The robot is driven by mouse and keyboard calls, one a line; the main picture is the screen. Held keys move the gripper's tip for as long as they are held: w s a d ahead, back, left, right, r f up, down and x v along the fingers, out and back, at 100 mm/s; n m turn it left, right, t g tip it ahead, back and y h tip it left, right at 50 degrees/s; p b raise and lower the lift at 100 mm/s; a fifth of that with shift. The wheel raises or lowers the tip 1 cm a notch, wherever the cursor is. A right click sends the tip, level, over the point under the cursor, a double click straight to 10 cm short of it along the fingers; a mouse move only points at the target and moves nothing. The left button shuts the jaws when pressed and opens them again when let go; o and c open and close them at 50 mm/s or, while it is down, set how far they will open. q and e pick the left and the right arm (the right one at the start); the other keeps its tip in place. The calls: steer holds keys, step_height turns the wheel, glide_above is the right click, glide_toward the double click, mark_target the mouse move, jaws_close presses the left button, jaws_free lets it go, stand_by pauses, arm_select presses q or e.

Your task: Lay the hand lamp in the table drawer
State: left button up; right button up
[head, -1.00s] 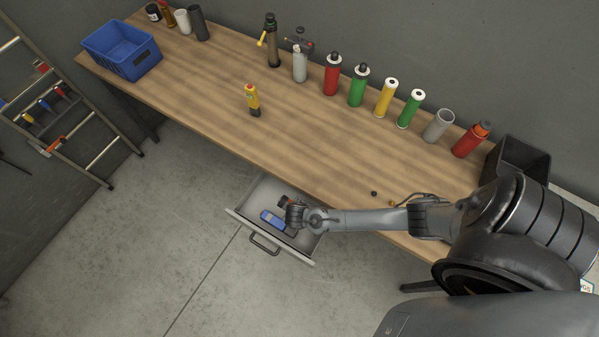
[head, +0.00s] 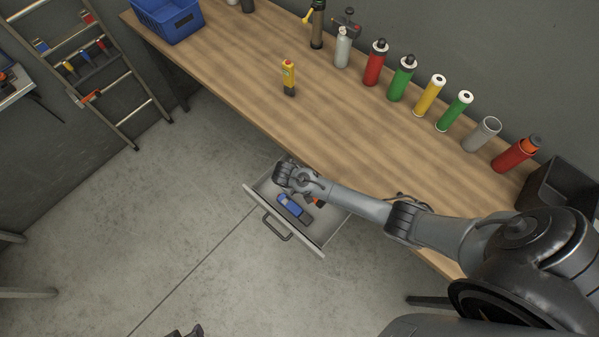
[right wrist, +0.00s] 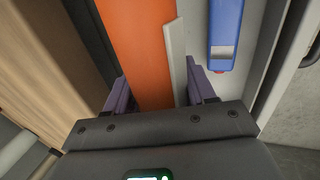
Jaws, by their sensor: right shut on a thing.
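An orange thing, likely the hand lamp (head: 317,202), is mostly hidden under my right arm at the drawer. In the right wrist view the orange body (right wrist: 140,45) lies between the fingers, with a thin pale strip beside it. My right gripper (right wrist: 158,92) is shut on it, low over the drawer. The table drawer (head: 322,236) is pulled open below the table's front edge. Whether the orange thing touches the drawer floor I cannot tell. A dark part, likely my left gripper (head: 186,331), just shows at the bottom edge; its fingers are not clear.
A blue device (head: 293,207) lies in the drawer, beside the orange thing. A yellow and red tool (head: 289,76) stands on the wooden table (head: 330,130). Several bottles and cylinders line the table's back. A blue crate (head: 170,20) is at far left, a black bin (head: 560,187) at right.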

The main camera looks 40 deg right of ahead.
step_height(320, 180, down, 5)
steer(key=b, duration=0.5)
steer(key=shift+f+b, duration=1)
steer(key=shift+f, duration=0.8)
